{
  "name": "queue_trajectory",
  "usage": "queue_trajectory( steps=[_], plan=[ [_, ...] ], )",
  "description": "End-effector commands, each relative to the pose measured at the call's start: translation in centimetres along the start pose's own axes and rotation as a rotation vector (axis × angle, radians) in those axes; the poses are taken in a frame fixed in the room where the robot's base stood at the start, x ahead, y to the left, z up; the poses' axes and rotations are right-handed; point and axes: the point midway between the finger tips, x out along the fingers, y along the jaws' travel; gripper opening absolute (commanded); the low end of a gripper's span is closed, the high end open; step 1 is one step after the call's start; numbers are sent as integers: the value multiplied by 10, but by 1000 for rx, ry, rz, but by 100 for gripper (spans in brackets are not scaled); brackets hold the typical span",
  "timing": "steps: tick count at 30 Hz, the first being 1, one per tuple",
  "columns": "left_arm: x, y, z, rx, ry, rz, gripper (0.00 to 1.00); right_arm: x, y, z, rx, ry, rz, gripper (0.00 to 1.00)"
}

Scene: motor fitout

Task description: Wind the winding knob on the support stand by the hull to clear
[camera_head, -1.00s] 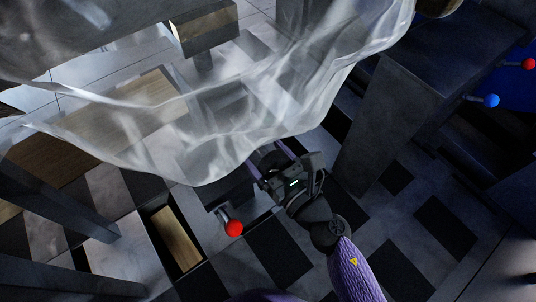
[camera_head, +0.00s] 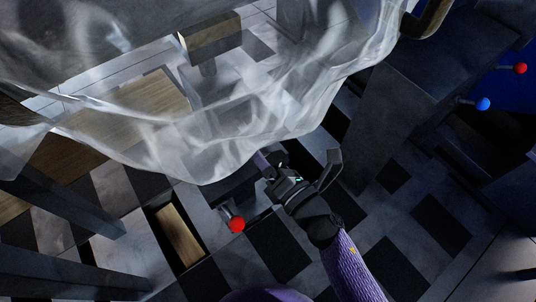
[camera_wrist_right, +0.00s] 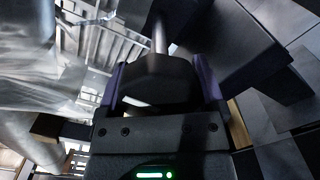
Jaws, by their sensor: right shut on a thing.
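My right gripper (camera_head: 264,164) reaches up from the bottom, beside the lower edge of a translucent, wavy hull-like shape (camera_head: 200,120). In the right wrist view its purple-edged fingers (camera_wrist_right: 160,88) are shut on a dark, faceted winding knob (camera_wrist_right: 155,75). A pale metal shaft (camera_wrist_right: 160,35) runs from the knob. In the head view the knob is hidden or too dark to make out. A dark block (camera_head: 232,190), possibly part of the support stand, is just left of the gripper. My left gripper is not in view.
A red-ball lever (camera_head: 236,225) is close below-left of my right gripper. A large dark box-like post (camera_head: 385,110) stands to the right. Farther right are a blue-ball lever (camera_head: 482,104) and another red-ball lever (camera_head: 519,68). Checkered floor (camera_head: 280,245) shows below.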

Motion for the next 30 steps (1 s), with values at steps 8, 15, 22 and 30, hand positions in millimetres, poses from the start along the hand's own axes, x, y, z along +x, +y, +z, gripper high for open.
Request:
queue_trajectory(
  steps=[8, 15, 22, 30],
  plan=[
    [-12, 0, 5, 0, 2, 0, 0, 0, 2, 1, 259, 0, -1, 28],
    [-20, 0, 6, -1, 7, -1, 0, 0, 3, 2, 484, 0, -1, 28],
    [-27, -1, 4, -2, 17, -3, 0, 0, 3, 2, 673, 0, -1, 28],
    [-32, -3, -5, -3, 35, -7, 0, 0, 2, 1, 832, 0, -2, 28]
  ],
)
